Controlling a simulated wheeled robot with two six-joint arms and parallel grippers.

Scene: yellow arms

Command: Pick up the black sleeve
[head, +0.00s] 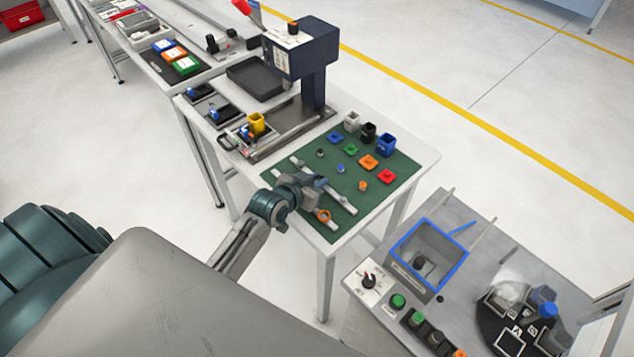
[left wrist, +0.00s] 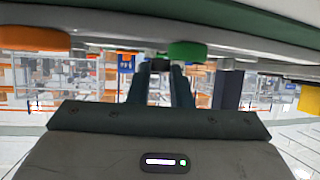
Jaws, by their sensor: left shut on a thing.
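My left gripper (head: 318,182) is low over the white rails on the green mat, with its fingers shut. In the left wrist view the fingers (left wrist: 160,72) are close together on a small dark thing, which looks like the black sleeve (left wrist: 160,65); most of it is hidden by the fingers. A green round piece (left wrist: 187,52) is just beside the fingertips, and an orange ring (head: 322,215) lies at the near end of the rails. My right gripper is not in view.
The green mat (head: 330,232) holds a black square cup (head: 368,131), a white cup (head: 352,121), a blue cup (head: 386,144), and several coloured plates and small cylinders. A dark blue press (head: 315,55) stands behind. A blue-rimmed bin (head: 405,238) is on the right bench.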

